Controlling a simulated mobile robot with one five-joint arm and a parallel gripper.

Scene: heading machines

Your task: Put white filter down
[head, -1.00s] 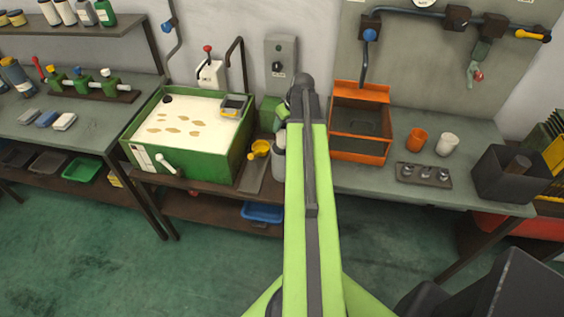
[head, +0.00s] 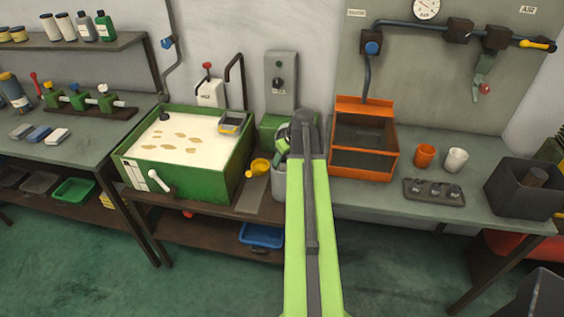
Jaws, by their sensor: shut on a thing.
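My gripper (head: 283,140) shows only in part at the left of my light green arm's far end, between the green tank and the orange basin. The arm hides most of its fingers. It is shut on the white filter. A pale grey-white cylinder (head: 279,181) shows just below the gripper, cut off on its right by the arm. I cannot tell for sure whether this is the filter in my grip or a thing standing on the bench.
The green tank (head: 190,184) with pale liquid stands left. A yellow cup (head: 258,168) lies beside it. The orange basin (head: 362,160) stands right. An orange cup (head: 425,155), a white cup (head: 456,159) and a dark tray (head: 434,192) occupy the right bench; bare bench surrounds them.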

